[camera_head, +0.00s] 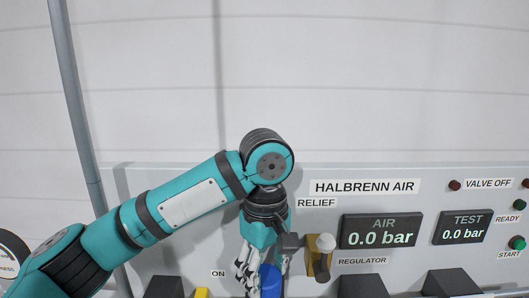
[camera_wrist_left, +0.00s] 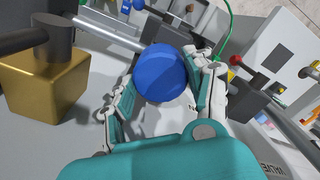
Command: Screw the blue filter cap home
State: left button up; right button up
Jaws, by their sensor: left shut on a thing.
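The blue filter cap (camera_head: 270,281) shows at the bottom middle of the head view, partly covered by my gripper. In the left wrist view the round blue cap (camera_wrist_left: 160,72) sits between the two fingers. My left gripper (camera_head: 260,278) points down at the panel and is shut on the cap, with a finger on either side. It also shows in the left wrist view (camera_wrist_left: 163,85). What lies under the cap is hidden. My right gripper is in neither view.
A brass regulator block (camera_head: 318,264) with a pale knob stands just right of my gripper; a gold block (camera_wrist_left: 45,85) is close in the wrist view. The AIR display (camera_head: 381,231) and TEST display (camera_head: 462,228) both read 0.0 bar. A green hose (camera_wrist_left: 228,25) runs behind.

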pick_arm(q)
jog(key=m, duration=0.3)
jog(key=shift+m, duration=1.9)
jog(key=m, duration=0.3)
jog(key=shift+m, duration=0.4)
